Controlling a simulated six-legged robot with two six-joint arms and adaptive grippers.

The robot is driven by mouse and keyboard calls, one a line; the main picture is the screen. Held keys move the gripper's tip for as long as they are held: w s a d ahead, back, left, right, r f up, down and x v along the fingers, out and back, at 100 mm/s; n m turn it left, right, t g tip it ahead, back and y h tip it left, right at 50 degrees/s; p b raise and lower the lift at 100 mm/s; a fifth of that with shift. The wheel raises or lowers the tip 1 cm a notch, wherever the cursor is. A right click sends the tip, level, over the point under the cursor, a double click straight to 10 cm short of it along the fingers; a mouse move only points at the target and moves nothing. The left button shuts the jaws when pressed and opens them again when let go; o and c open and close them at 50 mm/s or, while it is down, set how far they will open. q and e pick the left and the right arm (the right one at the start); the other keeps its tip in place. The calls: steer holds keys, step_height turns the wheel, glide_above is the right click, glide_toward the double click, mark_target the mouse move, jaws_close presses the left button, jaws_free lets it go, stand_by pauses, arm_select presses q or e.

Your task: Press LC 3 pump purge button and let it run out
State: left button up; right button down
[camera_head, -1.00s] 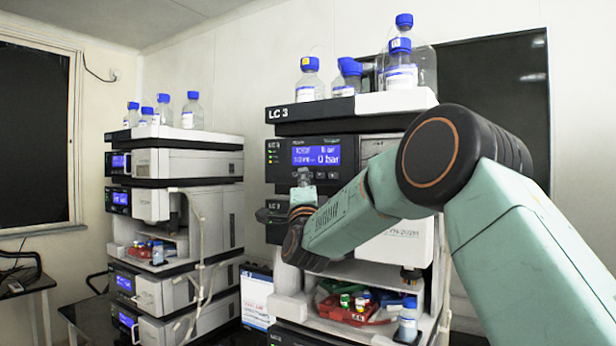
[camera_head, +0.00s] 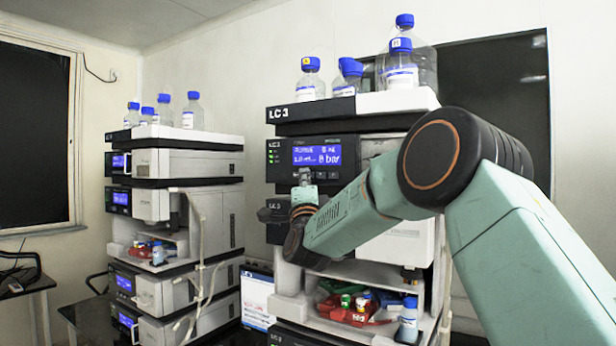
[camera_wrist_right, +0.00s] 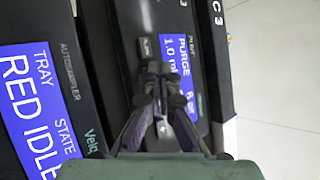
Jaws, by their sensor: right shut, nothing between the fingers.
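The LC 3 stack stands right of centre in the head view, its name on the black top panel (camera_head: 300,113). Its pump display (camera_head: 322,153) is lit blue with white text. In the wrist view the sideways pump display (camera_wrist_right: 183,62) reads PURGE and 1.0 ml. My right gripper (camera_head: 305,176) is shut and empty, its tips at the button row just below the display. In the wrist view the right gripper (camera_wrist_right: 160,78) covers part of that row; one square button (camera_wrist_right: 145,48) shows beside the tips. I cannot tell whether the tips touch a button. My left gripper is out of view.
Blue-capped bottles (camera_head: 310,82) stand on top of the stack. A red tray (camera_head: 342,314) with small vials sits in its lower bay. Another instrument stack (camera_head: 190,160) stands at left. The autosampler screen (camera_wrist_right: 35,110) is lit in the wrist view.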

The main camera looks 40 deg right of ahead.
mark_target(297, 180)
steer(key=shift+s+a+b, duration=0.25)
steer(key=shift+a+b, duration=0.2)
steer(key=shift+a, duration=0.35)
steer(key=a, duration=0.1)
steer(key=s+a+b, duration=0.1)
steer(key=a, duration=0.1)
steer(key=s+a+b, duration=0.1)
steer(key=shift+a, duration=0.3)
stand_by(0.7)
